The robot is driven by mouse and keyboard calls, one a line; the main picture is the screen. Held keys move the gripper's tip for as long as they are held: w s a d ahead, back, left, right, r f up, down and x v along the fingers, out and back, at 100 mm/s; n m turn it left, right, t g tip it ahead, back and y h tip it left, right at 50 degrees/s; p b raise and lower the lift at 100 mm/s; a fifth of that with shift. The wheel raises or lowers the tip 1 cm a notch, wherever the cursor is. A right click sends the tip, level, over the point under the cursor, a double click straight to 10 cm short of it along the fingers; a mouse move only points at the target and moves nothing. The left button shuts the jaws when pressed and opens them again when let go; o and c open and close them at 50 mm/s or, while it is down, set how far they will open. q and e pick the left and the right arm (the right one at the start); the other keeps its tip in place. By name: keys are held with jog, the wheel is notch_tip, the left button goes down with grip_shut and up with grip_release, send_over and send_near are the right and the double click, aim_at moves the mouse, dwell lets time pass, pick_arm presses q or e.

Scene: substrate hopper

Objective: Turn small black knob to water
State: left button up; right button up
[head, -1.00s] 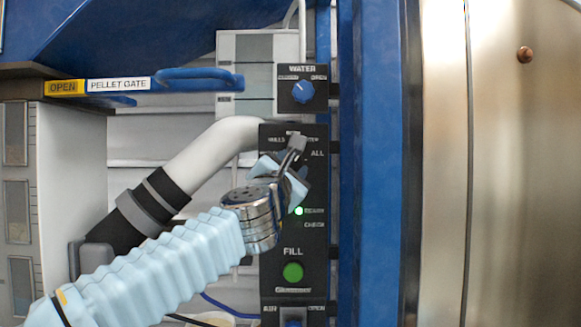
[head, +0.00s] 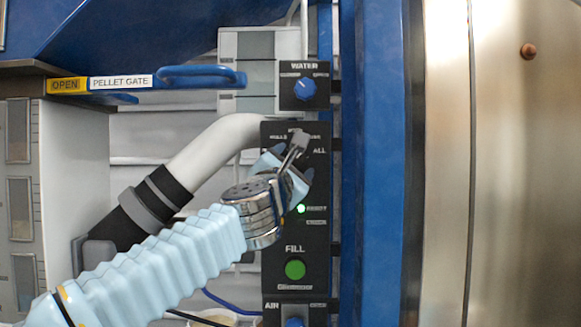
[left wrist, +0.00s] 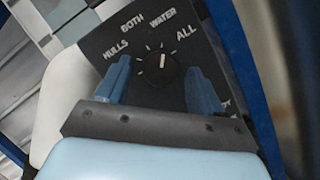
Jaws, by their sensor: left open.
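The small black knob (left wrist: 163,72) sits on the black selector panel (left wrist: 225,75), which is printed HULLS, BOTH, WATER and ALL. Its white pointer line points up in the left wrist view, roughly toward the WATER label. My left gripper (left wrist: 158,68) is open, with one blue finger on each side of the knob. A gap shows between each finger and the knob. In the head view my left gripper (head: 293,162) is in front of the panel's upper part and hides the knob. My right gripper is not in view.
A separate blue WATER knob (head: 305,88) sits above the panel. A green FILL button (head: 295,270) and a lit green light (head: 301,209) are on the panel. A blue pellet gate handle (head: 200,78), a white pipe (head: 215,145) and a blue post (head: 377,180) stand nearby.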

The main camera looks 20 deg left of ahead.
pick_arm(q)
jog(key=b+v, duration=0.3)
jog(key=v, duration=1)
jog(key=shift+s, duration=0.4)
jog(key=shift+f, duration=0.15)
